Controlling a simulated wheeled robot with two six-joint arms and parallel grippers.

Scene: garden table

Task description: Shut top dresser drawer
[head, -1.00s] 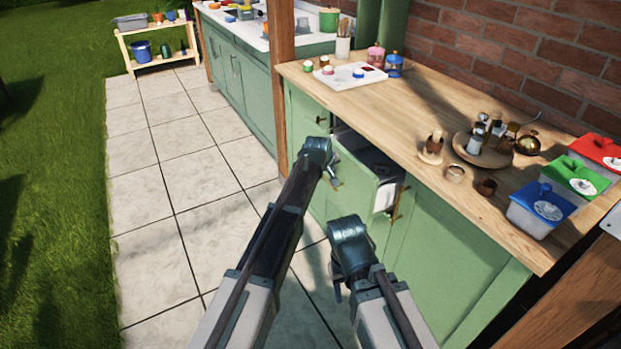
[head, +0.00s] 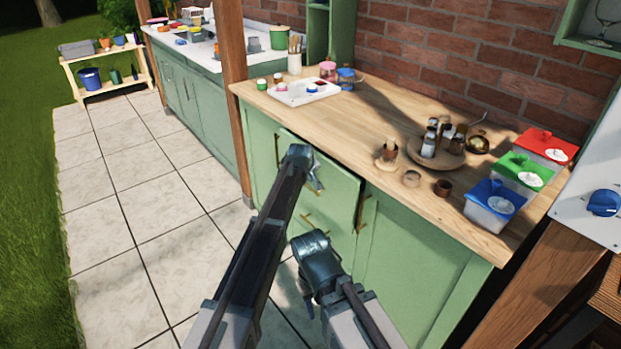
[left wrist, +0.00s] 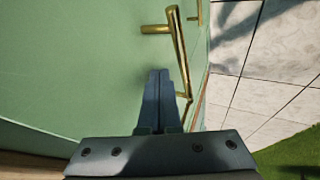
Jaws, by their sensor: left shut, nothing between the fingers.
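The top dresser drawer's green front (head: 335,190) shows below the wooden worktop. It stands slightly proud, with a narrow dark gap along its right side, and its inside is not visible. My left gripper (head: 314,180) is shut and empty, at the upper part of this front. In the left wrist view its closed fingers (left wrist: 157,100) lie close against a green panel, beside a brass handle (left wrist: 178,55); I cannot tell if they touch. My right gripper (head: 309,306) points down in front of the dresser, lower and nearer; its fingers are too small to read.
The worktop (head: 340,118) carries a white tray (head: 300,92), a round board with jars (head: 430,155) and red, green and blue lidded tubs (head: 490,205). A wooden post (head: 232,90) stands at the dresser's left. The tiled floor (head: 130,200) is clear.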

